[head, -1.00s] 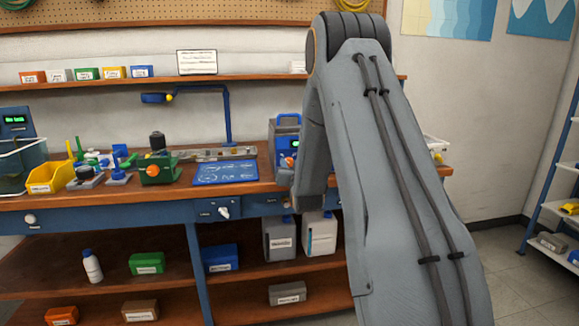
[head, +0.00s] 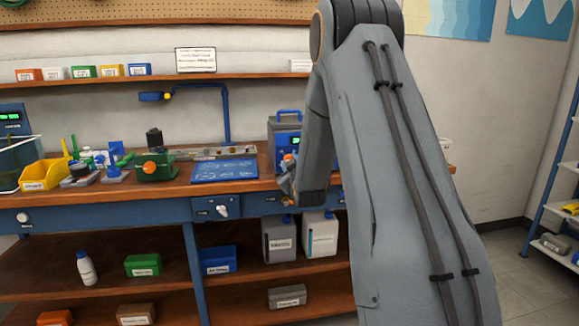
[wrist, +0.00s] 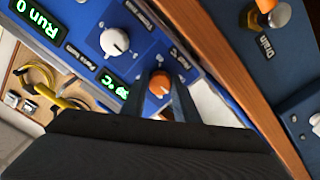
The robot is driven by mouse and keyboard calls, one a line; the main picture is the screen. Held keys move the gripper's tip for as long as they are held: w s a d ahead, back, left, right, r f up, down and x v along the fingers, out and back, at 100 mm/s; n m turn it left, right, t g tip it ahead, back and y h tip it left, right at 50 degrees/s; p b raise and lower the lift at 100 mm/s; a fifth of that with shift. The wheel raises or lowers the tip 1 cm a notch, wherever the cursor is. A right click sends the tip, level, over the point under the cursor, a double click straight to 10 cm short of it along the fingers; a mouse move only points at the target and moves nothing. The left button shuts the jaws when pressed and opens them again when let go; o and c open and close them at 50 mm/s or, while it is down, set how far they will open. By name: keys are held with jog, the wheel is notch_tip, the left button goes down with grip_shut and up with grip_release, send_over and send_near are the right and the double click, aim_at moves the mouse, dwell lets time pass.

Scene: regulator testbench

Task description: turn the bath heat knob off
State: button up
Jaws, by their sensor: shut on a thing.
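An orange knob (wrist: 160,83) is on the blue front panel of a bench unit, in the middle of the wrist view. The two dark fingers of my gripper (wrist: 163,97) stand on either side of it and are shut on it. The knob's pointer and its setting cannot be made out, and its label is partly hidden. A green lit display ending in °C is beside it. In the head view the blue unit (head: 286,127) stands on the bench, partly hidden by my arm.
A white knob (wrist: 115,42) is close by on the same panel. An orange-handled drain fitting (wrist: 268,8) is on the bench front beyond the wooden edge (wrist: 215,45). A blue sheet (head: 224,170) and a green device (head: 153,168) are on the bench to the left.

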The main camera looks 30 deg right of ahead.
jog(key=n+b, duration=0.2)
jog(key=n, duration=0.2)
jog(key=shift+n+b, duration=0.7)
jog(key=shift+n, duration=1.4)
jog(key=o, duration=1.1)
jog(key=shift+c, duration=0.2)
jog(key=shift+s, duration=0.1)
jog(key=v, duration=0.7)
jog(key=shift+s, duration=0.3)
jog(key=shift+a, duration=0.15)
